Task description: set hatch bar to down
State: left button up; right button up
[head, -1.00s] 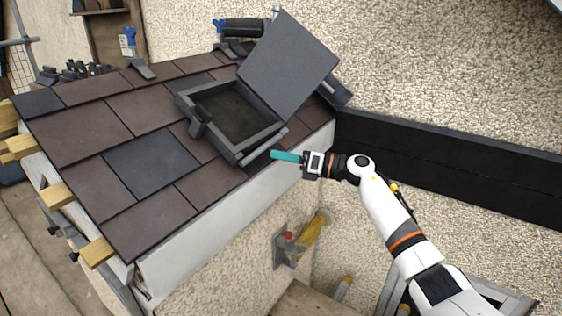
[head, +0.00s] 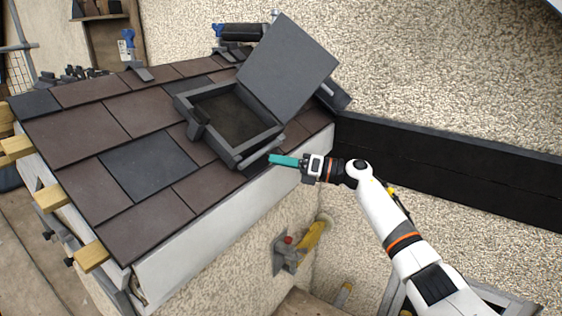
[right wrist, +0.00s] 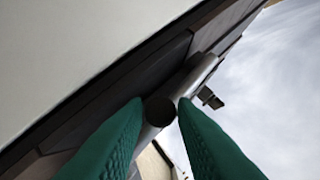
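The roof hatch (head: 188,106) is a dark grey frame set in the tiles, with its flat lid (head: 290,66) raised. The hatch bar, a grey round bar, lies along the frame's near right side in the head view (head: 262,151). In the right wrist view the bar (right wrist: 160,111) shows its dark round end between the fingertips. My right gripper (head: 271,159) has teal fingers pointing left at the hatch's near right edge. In the right wrist view its fingers (right wrist: 160,101) stand apart on either side of the bar end, very close to it; firm contact is not clear. My left gripper is out of view.
Brown and grey tiles (head: 85,130) surround the hatch, with a white fascia (head: 200,230) below the eave. A dark band (head: 450,175) runs along the rough wall to the right. A yellow-handled tool (head: 312,236) hangs below the eave. Open air lies around my right arm.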

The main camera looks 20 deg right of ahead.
jog(key=shift+o, duration=1.4)
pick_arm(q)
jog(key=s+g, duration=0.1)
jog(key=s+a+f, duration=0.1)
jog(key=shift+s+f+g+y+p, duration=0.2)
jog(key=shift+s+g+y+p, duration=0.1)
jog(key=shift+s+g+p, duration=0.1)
pick_arm(e)
jog(key=v, duration=1.2)
